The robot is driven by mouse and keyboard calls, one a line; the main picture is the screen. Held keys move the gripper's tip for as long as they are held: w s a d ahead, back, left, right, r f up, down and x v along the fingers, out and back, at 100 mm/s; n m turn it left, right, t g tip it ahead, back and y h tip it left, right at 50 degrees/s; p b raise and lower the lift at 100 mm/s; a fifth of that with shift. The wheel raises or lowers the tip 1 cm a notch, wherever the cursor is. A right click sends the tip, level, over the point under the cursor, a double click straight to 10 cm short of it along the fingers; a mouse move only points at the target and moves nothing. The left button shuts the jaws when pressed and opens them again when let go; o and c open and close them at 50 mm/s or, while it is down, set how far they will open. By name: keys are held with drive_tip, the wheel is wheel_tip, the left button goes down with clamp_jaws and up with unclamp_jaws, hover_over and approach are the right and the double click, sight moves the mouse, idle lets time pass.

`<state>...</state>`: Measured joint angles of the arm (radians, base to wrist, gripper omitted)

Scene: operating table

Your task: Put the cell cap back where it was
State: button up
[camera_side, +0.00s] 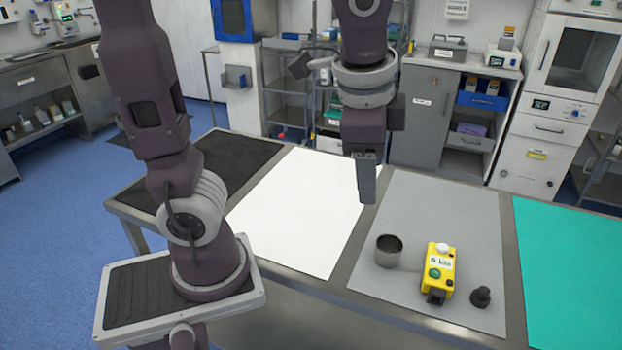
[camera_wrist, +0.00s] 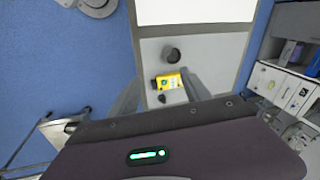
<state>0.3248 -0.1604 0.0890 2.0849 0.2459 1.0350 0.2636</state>
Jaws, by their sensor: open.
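A small dark knob-shaped piece (camera_side: 481,297), which looks like the cell cap, stands on the grey mat right of a yellow device; in the wrist view it is a small dark spot (camera_wrist: 162,99). The yellow device (camera_side: 437,271) has a white label, a green button, a white knob on top and a dark part at its near end. It also shows in the wrist view (camera_wrist: 171,79). My gripper (camera_side: 367,190) is open and empty, pointing down, high above the table and left of these things. Its two fingers flank the device in the wrist view (camera_wrist: 161,80).
A grey metal cup (camera_side: 388,250) stands on the grey mat (camera_side: 430,205), left of the device; the wrist view shows it too (camera_wrist: 172,55). A white sheet (camera_side: 300,205) and a teal sheet (camera_side: 570,265) lie bare on either side. The black mat (camera_side: 238,165) is clear.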

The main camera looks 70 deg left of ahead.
drive_tip(key=s+n+t+h, duration=0.1)
drive_tip(key=s+n+t, duration=0.1)
drive_tip(key=s+n, duration=0.5)
drive_tip(key=s, duration=0.3)
drive_tip(key=shift+a+t+h, duration=0.3)
drive_tip(key=shift+a+t, duration=0.05)
drive_tip(key=shift+t, duration=0.05)
idle(0.3)
